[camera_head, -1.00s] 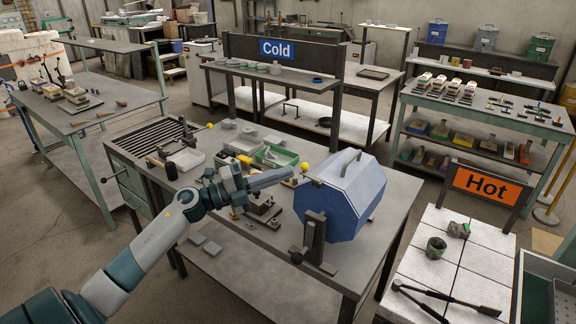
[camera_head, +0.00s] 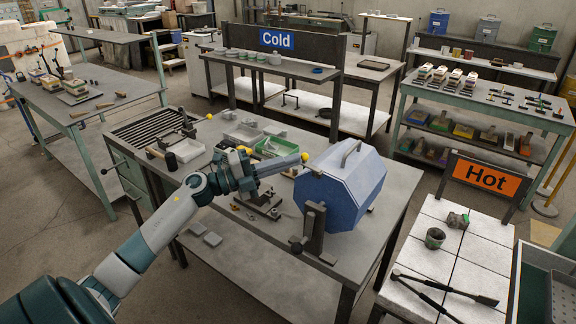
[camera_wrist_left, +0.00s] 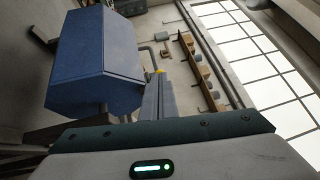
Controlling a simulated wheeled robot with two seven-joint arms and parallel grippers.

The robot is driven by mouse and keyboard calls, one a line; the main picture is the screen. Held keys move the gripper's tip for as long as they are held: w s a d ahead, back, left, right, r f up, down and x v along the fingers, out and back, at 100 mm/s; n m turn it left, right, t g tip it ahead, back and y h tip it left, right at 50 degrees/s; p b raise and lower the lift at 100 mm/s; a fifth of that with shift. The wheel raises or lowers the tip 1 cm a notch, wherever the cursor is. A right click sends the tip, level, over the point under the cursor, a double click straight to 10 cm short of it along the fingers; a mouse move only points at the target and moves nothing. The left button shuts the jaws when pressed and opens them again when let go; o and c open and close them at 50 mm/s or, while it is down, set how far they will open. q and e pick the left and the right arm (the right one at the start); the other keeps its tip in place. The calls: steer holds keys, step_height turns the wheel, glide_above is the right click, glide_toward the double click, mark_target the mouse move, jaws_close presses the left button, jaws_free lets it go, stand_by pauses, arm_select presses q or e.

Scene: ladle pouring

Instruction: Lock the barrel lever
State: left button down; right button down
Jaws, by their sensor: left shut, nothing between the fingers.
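The blue eight-sided barrel (camera_head: 345,190) sits on its stand on the grey workbench, with a bar handle on top. A yellow knob (camera_head: 305,156), which seems to be the end of the barrel lever, shows at the barrel's upper left; the rest of the lever is mostly hidden. My left gripper (camera_head: 297,160) is shut and empty, its fingertips right beside the knob; I cannot tell if they touch. In the left wrist view the barrel (camera_wrist_left: 90,62) is left of the fingers (camera_wrist_left: 158,98), and the yellow knob (camera_wrist_left: 158,72) shows at their tips. My right gripper is not in view.
The dark stand post (camera_head: 314,228) rises at the barrel's near side. Trays (camera_head: 243,133), a mallet (camera_head: 170,160) and small metal parts lie on the bench left of the barrel. The white-topped Hot table (camera_head: 455,250) with tongs stands at right.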

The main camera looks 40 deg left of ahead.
arm_select(q)
steer(key=shift+w+a+g+b, duration=0.15)
steer(key=shift+g+b, duration=0.15)
steer(key=shift+b, duration=0.15)
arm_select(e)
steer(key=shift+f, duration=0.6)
